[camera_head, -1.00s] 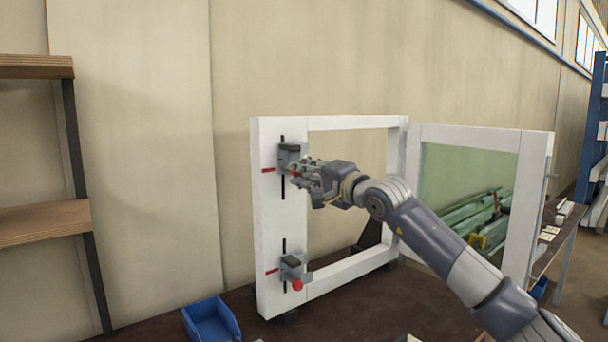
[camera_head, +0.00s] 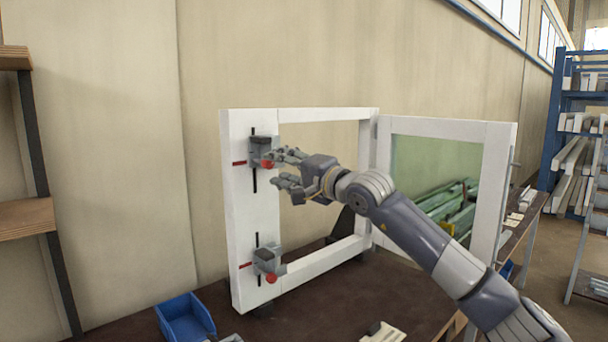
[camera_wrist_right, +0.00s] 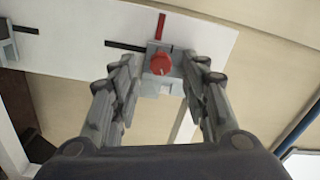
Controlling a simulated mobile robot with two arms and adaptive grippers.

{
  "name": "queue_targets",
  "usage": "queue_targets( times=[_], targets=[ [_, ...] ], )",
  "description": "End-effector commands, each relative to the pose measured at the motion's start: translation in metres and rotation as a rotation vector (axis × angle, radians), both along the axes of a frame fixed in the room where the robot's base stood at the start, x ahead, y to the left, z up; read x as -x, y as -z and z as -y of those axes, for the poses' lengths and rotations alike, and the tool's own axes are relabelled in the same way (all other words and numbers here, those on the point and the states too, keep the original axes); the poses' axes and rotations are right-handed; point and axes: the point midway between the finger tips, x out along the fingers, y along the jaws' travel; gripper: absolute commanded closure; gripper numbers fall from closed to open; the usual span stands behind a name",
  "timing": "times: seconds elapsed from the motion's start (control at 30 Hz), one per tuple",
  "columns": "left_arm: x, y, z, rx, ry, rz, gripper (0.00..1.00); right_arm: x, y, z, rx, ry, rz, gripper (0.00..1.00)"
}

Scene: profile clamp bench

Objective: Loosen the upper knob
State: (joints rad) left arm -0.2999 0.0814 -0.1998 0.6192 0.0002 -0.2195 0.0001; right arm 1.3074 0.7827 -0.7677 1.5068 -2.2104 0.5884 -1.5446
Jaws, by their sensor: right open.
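The upper clamp (camera_head: 258,150) sits on the left post of a white frame (camera_head: 238,215), on a black vertical slot beside a red mark. Its red upper knob (camera_head: 267,164) faces my right gripper (camera_head: 280,167). In the right wrist view the knob (camera_wrist_right: 161,64) shows between the two spread fingers of the gripper (camera_wrist_right: 160,85), with visible space on both sides. The gripper is open and empty. The lower clamp (camera_head: 266,260) with its red knob (camera_head: 271,279) is further down the same post.
A blue bin (camera_head: 186,318) stands on the dark bench (camera_head: 330,300) at the front left. An open glazed sash (camera_head: 450,130) is to the right of the frame. A wooden shelf (camera_head: 25,218) is at the far left.

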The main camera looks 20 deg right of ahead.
Motion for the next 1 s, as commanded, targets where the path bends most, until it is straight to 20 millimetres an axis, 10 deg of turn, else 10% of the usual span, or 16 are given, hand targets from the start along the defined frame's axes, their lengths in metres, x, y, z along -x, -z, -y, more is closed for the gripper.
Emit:
queue_targets(
  times=[0.5, 1.0],
  targets=[
    [0.000, 0.000, 0.001, 0.001, 0.000, 0.000, 0.60, 0.077, 0.003, 0.031, 0.001, 0.003, 0.000, 0.58],
    [0.000, 0.000, 0.002, 0.002, 0.000, 0.001, 0.60, 0.086, 0.002, 0.033, 0.000, 0.001, 0.001, 0.58]
  ],
)
